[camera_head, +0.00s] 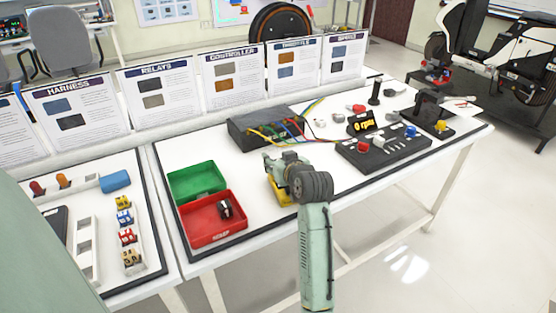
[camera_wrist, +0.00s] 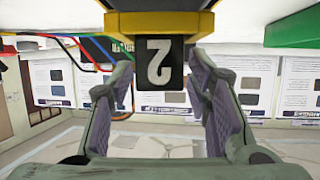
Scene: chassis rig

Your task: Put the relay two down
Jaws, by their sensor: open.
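Relay two, a yellow and black block marked with a white 2, shows at the top of the wrist view (camera_wrist: 158,62). In the head view part of its yellow (camera_head: 284,192) shows under my gripper, and the rest is hidden. My gripper (camera_wrist: 160,82) is open, with one finger at each side of the black part. The relay appears to sit on the white table (camera_head: 260,222), to the right of the red tray (camera_head: 212,236). The exact contact under it is hidden.
A dark item (camera_head: 225,209) lies in the red tray, with a green tray (camera_head: 196,181) behind it. A wired controller box (camera_head: 250,133) stands behind my gripper, and a black control panel (camera_head: 384,155) is to the right. Several relays (camera_head: 127,237) stand on the left table.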

